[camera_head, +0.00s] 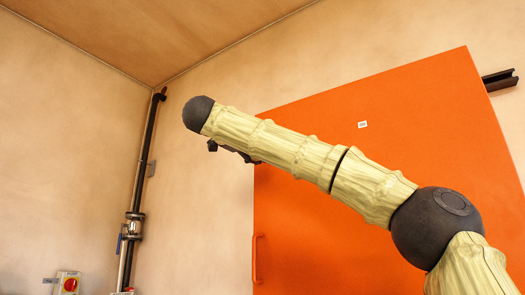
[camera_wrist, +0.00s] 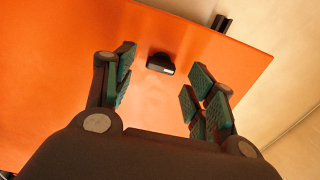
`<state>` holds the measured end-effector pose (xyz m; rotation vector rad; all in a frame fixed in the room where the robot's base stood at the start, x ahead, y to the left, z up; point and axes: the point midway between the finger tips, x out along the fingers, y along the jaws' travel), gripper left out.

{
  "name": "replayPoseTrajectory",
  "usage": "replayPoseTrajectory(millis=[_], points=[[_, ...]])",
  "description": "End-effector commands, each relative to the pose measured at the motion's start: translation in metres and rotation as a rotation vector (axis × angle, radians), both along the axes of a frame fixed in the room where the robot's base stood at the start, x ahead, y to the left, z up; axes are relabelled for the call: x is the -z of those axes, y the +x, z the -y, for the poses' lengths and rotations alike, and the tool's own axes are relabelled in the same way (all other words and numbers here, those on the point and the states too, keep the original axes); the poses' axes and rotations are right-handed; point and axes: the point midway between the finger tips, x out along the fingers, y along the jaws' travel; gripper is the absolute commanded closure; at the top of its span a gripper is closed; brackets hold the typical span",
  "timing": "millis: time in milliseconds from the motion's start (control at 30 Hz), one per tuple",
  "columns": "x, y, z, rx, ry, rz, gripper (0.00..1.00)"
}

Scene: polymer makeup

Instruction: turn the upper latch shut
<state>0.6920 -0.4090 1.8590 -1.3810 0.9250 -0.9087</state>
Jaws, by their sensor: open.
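A small black block with a pale end face, likely the upper latch (camera_wrist: 160,63), sits on the orange door (camera_wrist: 75,60) in the wrist view. Its turn position is hard to read. My gripper (camera_wrist: 158,82) is open, its green-padded fingers apart on either side below the block in the picture. Nothing is between the pads. The block appears beyond the fingertips, and I see no contact. In the head view my arm crosses in front of the orange door (camera_head: 330,220). Small dark parts show under it, but I cannot tell the fingers there. The latch is not clearly visible in that view.
An orange handle (camera_head: 257,258) is low on the door's left side. A black rail (camera_head: 500,80) is on the wall at right. A dark pipe with a valve (camera_head: 133,228) runs down the left corner, near a red switch (camera_head: 70,284). The left wall is otherwise mostly bare.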

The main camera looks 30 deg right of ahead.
Motion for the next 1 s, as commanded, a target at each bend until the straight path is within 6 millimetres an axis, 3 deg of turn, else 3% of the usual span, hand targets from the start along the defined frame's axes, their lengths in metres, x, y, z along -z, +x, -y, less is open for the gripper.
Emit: replayPoseTrajectory(millis=[300, 500, 1000], points=[[0.000, -0.023, -0.056, -0.001, -0.003, 0.000, 0.45], [0.000, -0.032, -0.079, -0.001, -0.002, -0.001, 0.45], [0.001, -0.036, -0.088, 0.000, 0.000, -0.001, 0.45]])
